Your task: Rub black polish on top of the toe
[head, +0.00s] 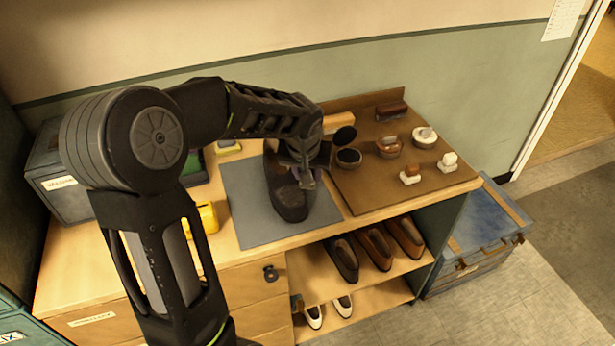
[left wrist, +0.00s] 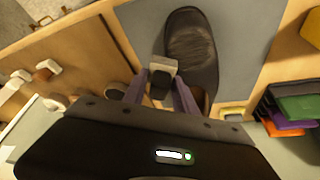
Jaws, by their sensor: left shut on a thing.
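A black shoe (head: 290,202) lies on a grey mat (head: 240,200), its toe towards the front edge of the bench. In the left wrist view the shoe's toe (left wrist: 190,45) looks dull, with greyish streaks. My left gripper (head: 303,176) is over the shoe, behind the toe. It is shut on a small dauber (left wrist: 162,66) with a pale block and dark knob, which also shows in the left wrist view between the fingertips (left wrist: 162,88). I cannot tell whether the dauber touches the leather. An open tin of black polish (head: 348,158) stands right of the shoe. My right gripper is out of view.
A yellow object (head: 207,217) stands left of the mat. Several shoes (head: 375,248) sit on shelves below.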

